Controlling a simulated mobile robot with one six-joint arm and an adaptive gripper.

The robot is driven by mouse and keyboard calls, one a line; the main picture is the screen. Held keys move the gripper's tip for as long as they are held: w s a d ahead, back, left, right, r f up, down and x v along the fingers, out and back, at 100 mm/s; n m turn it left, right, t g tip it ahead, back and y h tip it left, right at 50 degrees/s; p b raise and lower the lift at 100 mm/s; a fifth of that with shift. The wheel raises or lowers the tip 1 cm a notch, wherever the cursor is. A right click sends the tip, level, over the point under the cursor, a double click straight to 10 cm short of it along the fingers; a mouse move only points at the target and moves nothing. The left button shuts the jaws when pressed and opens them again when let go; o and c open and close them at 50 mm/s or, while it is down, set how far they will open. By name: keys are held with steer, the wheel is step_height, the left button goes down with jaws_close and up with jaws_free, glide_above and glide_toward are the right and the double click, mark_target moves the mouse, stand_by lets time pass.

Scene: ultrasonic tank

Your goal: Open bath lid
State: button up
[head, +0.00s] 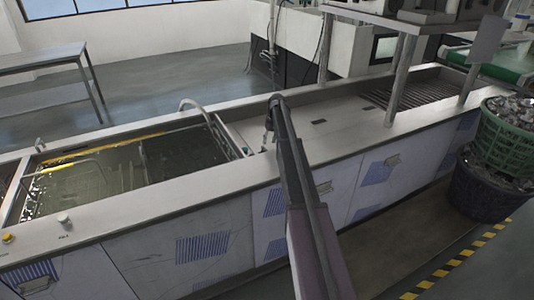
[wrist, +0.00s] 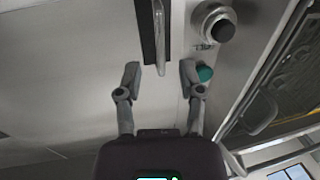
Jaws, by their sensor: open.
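In the wrist view, a smooth grey metal panel (wrist: 60,75), which looks like the bath lid, fills the left and middle. A slim metal bar handle (wrist: 159,35) stands out over a dark slot in it. My gripper (wrist: 160,75) is open and empty, its two fingers spread on either side of the handle's line, with the handle's near end just ahead of the fingertips. Contact cannot be told. In the head view, the flat metal top (head: 345,135) lies right of the open bath (head: 100,175). My gripper (head: 268,135) is above the top there, partly hidden by my arm.
A round dial (wrist: 213,22) and a green button (wrist: 205,73) sit close to the right finger. A curved metal rail (head: 205,112) rises at the bath's right end. Posts of an overhead frame (head: 402,75) stand farther right. Green and dark baskets (head: 510,135) stand at the far right.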

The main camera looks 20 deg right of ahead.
steer(key=shift+a+f+b, duration=0.25)
steer(key=shift+f+b, duration=0.75)
steer(key=shift+f, duration=0.15)
steer(key=shift+a+f+b, duration=0.2)
steer(key=shift+f+b, duration=0.75)
steer(key=shift+f, duration=0.15)
steer(key=shift+c, duration=0.2)
jaws_close()
steer(key=shift+a, duration=0.15)
